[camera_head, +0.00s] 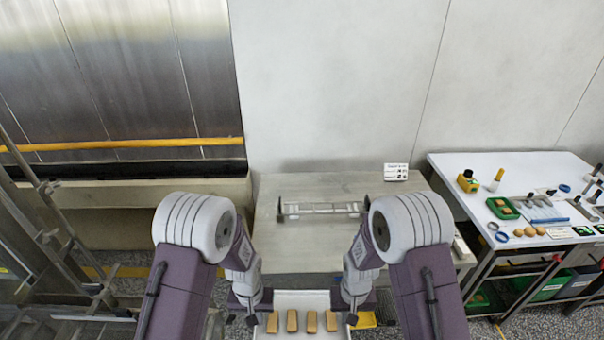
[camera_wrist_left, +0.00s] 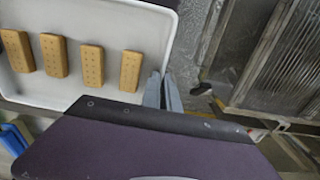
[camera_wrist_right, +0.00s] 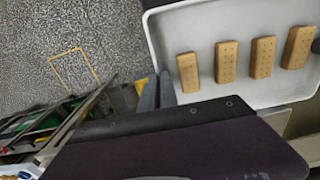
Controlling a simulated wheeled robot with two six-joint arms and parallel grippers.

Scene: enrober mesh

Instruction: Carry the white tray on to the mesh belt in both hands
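The white tray (camera_head: 300,299) is at the bottom centre of the head view, in front of the grey bench, with several tan biscuits in a row on it. My left gripper (camera_head: 251,314) is at its left side and my right gripper (camera_head: 350,314) at its right side. In the left wrist view the fingers (camera_wrist_left: 163,92) close together straddle the tray wall (camera_wrist_left: 174,30). In the right wrist view the fingers (camera_wrist_right: 157,92) likewise straddle the opposite wall (camera_wrist_right: 152,38). I cannot clearly make out a mesh belt.
The grey bench (camera_head: 310,250) carries a low pale frame (camera_head: 320,208) and a small label sign (camera_head: 396,172). A white-topped table (camera_head: 510,170) with tools and a green tray stands at the right. A metal frame structure (camera_head: 50,210) stands at the left.

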